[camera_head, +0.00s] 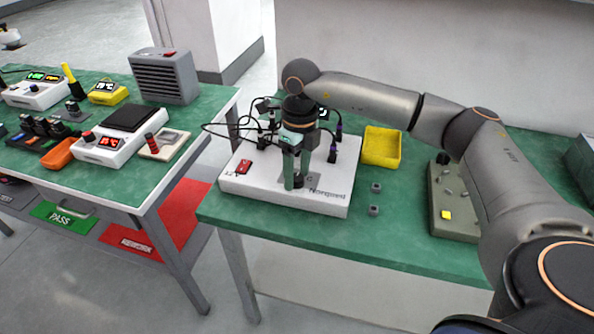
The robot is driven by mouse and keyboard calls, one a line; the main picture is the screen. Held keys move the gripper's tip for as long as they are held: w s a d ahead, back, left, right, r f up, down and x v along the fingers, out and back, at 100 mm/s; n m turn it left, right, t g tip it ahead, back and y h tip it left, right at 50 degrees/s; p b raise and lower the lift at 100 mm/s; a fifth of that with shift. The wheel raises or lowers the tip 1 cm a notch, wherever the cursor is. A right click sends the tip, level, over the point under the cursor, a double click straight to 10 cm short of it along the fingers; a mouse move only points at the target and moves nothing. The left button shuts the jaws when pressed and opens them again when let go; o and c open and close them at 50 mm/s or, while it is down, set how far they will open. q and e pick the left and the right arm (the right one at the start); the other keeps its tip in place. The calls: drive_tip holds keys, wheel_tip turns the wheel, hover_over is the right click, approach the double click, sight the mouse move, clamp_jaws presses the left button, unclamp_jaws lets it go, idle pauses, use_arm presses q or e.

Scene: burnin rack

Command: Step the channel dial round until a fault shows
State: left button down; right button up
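The white rack unit (240,187) stands on the green table and has printing on its front edge. My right gripper (297,183) reaches down over it with its fingers pointing down. A dark round knob, apparently the channel dial (298,181), shows low between the fingertips. The fingers are slightly apart around it; whether they press on it I cannot tell. A red display or switch (244,166) sits at the unit's left and is too small to read. The gripper and wrist hide part of the unit behind them. My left gripper is not in view.
Black cables (225,130) and upright plugs stand behind the gripper. A yellow bin (381,146) and two small grey blocks (375,188) lie right of the unit. A grey-green tray (450,226) is farther right. A second table with instruments stands at left, across a gap.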

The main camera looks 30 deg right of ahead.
clamp_jaws()
idle(0.5)
drive_tip(key=m+p, duration=0.1)
drive_tip(key=m, duration=0.2)
drive_tip(key=shift+r+m, duration=0.1)
drive_tip(key=shift+m, duration=0.2)
drive_tip(key=m+p, duration=0.1)
drive_tip(key=m, duration=0.2)
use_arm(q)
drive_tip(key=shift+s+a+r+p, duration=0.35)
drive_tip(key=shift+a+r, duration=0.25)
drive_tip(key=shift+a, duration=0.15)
use_arm(e)
drive_tip(key=shift+m, duration=1.1)
drive_tip(key=shift+o, duration=1.2)
unclamp_jaws()
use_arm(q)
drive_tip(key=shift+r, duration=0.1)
